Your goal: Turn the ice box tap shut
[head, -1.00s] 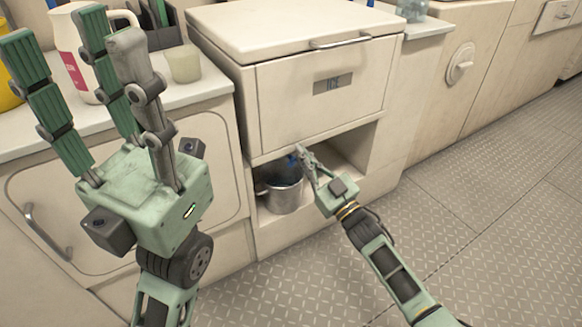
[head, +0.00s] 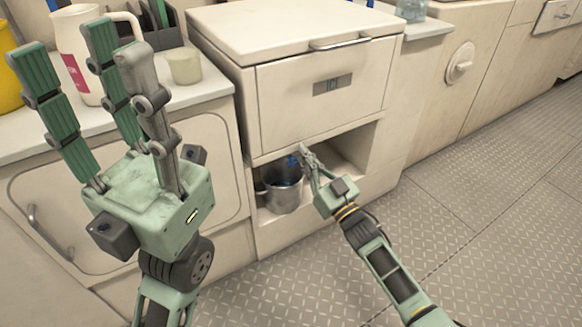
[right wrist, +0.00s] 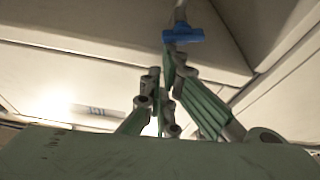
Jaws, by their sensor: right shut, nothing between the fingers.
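The ice box (head: 320,95) is a cream cabinet with a lid and a drawer-like front marked with a small plate. Its tap has a blue handle (right wrist: 183,36) on a grey stem. The handle lies crosswise to the stem under the box. In the head view only a bit of blue (head: 293,161) shows above a metal pot (head: 284,190). My right gripper (head: 308,156) is shut and empty in the open recess. In the wrist view its fingertips (right wrist: 168,62) are just below the handle; I cannot tell whether they touch. My left gripper (head: 85,50) is raised, fingers spread and empty.
The pot stands in the recess beneath the tap. A white jug (head: 82,50), a cup (head: 184,66) and a yellow container (head: 8,82) stand on the left counter (head: 200,92), behind my left gripper. The tread-plate floor (head: 480,210) at the right is clear.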

